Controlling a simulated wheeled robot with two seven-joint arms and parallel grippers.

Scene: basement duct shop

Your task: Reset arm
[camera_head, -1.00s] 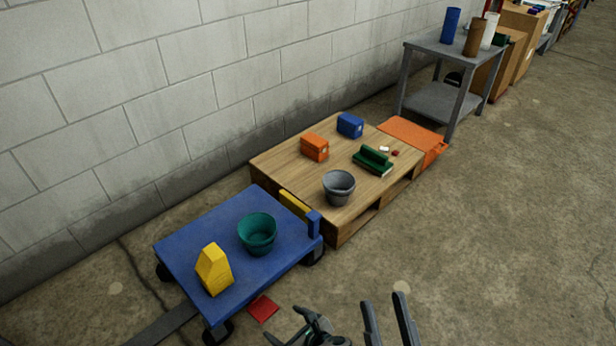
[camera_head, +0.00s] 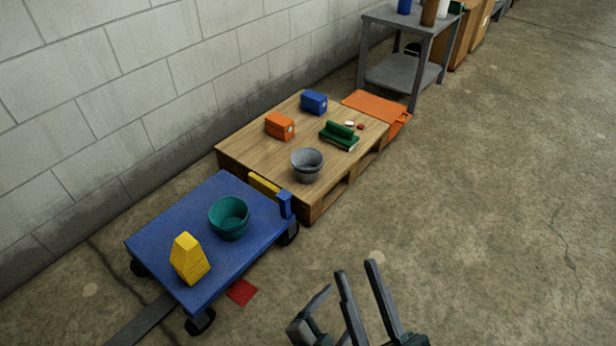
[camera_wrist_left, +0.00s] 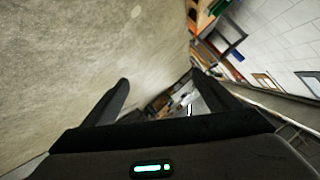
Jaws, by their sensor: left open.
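Concrete floor and distant shelving show beyond the fingers. No object touches either gripper.
A blue cart (camera_head: 180,238) holds a yellow block (camera_head: 188,259) and teal pot (camera_head: 229,217). A wooden pallet (camera_head: 250,148) bears a grey pot (camera_head: 307,164) and several boxes. A grey table (camera_head: 400,74) stands behind. Floor at right is clear.

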